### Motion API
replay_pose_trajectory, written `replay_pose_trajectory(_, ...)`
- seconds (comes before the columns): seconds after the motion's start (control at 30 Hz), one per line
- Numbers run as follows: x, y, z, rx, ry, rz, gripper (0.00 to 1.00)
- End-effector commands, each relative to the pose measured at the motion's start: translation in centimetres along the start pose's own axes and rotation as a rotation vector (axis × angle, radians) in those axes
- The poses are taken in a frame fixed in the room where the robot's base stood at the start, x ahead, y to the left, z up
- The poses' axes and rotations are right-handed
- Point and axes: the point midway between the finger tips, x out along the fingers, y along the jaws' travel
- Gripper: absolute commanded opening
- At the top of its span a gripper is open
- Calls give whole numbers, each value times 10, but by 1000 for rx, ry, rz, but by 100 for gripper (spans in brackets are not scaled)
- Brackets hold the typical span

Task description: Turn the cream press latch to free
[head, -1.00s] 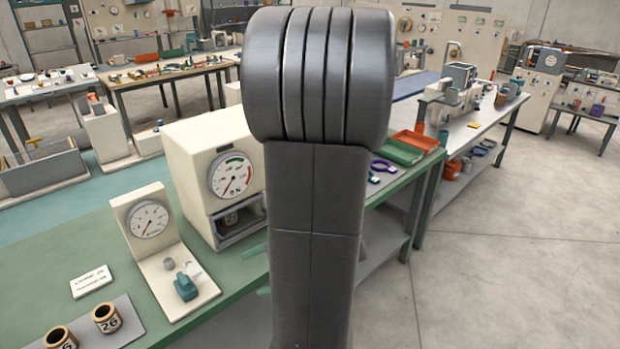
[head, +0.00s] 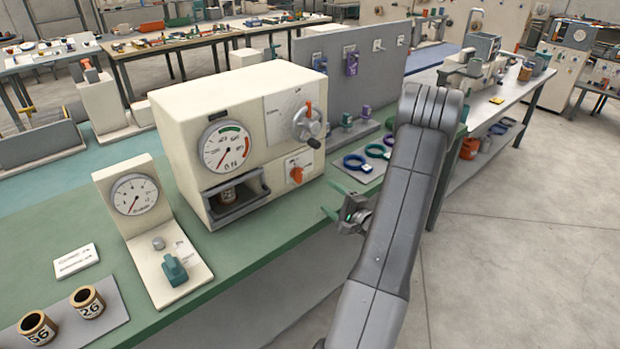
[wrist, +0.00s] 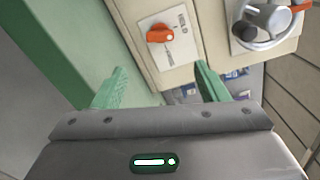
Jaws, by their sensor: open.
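The cream press (head: 170,130) is a box on the green bench, with a round dial on its front. Its latch (head: 297,175) is a small orange knob on a pale plate, low on the right of the front. In the wrist view the orange latch (wrist: 160,35) lies ahead of and between my fingers, beside small lettering I cannot read surely. My gripper (head: 334,200) is in front of the press, right of and a little below the latch in the head view. Its green fingers (wrist: 161,72) are apart with nothing between them, and do not touch the latch.
A cream gauge stand (head: 128,213) stands to the left. Coloured rings (head: 357,163) lie to the right. Floor in front is clear.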

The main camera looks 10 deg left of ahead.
Motion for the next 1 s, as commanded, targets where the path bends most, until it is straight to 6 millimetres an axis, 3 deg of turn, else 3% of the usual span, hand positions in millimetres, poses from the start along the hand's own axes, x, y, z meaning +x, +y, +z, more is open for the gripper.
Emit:
replay_pose_trajectory(0.6, 113, -2, 3, 1, -4, 2, 67)
replay_pose_trajectory(0.8, 131, -1, 2, 1, -2, 3, 67)
replay_pose_trajectory(1.0, 134, 0, 1, 2, -1, 2, 67)
